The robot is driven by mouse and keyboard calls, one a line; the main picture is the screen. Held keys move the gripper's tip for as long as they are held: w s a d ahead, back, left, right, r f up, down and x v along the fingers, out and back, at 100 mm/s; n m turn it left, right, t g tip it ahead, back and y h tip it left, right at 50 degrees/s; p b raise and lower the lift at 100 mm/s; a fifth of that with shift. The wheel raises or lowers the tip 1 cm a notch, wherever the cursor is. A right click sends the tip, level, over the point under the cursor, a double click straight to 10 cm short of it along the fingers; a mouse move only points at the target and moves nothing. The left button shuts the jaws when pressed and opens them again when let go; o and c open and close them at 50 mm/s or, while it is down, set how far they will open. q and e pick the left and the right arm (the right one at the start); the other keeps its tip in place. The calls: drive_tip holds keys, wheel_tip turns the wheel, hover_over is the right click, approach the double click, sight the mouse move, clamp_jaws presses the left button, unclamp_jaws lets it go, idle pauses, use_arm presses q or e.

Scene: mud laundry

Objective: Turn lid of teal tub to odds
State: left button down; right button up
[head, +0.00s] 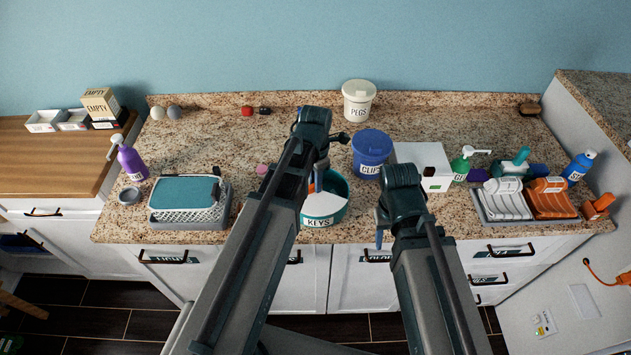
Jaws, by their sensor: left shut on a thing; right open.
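The teal tub (340,208) stands near the counter's front edge, left of the middle. Its front shows a white patch reading KEYS, and its round teal top (338,186) is partly hidden by my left arm. My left gripper (315,183) reaches down over the tub's top and is shut on what appears to be its lid. The grip itself is mostly hidden behind the wrist. My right gripper (380,238) is open and empty by the counter's front edge, right of the tub and apart from it.
A blue CLIPS bucket (371,152) and a white box (424,165) stand close behind and right of the tub. A white PEGS tub (358,101) is at the back. The counter's back left is fairly clear.

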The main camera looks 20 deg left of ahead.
use_arm(q)
drive_tip(key=c, duration=0.8)
unclamp_jaws()
drive_tip(key=shift+r, duration=0.15)
wheel_tip(320, 180, up, 14)
drive_tip(key=p, duration=1.4)
drive_tip(key=shift+f, duration=0.2)
drive_tip(key=shift+f, duration=0.15)
drive_tip(key=s+d+f+m+b, duration=0.2)
drive_tip(key=m, duration=0.2)
drive_tip(key=s+d+f+m+b, duration=0.1)
drive_tip(key=s+f+m+b, duration=0.1)
drive_tip(key=m, duration=0.3)
drive_tip(key=s+d+f+m+b, duration=0.2)
drive_tip(key=f+m+b, duration=0.1)
drive_tip(key=m+b, duration=0.1)
drive_tip(key=shift+d+f+m+y, duration=0.3)
drive_tip(key=shift+f, duration=0.1)
drive_tip(key=s+d+f+m+b, duration=0.4)
drive_tip(key=s+f+m+b, duration=0.3)
drive_tip(key=m, duration=1)
drive_tip(key=shift+d+f+y+b, duration=0.25)
drive_tip(key=shift+d+y+b, duration=0.05)
drive_tip(key=shift+b, duration=0.1)
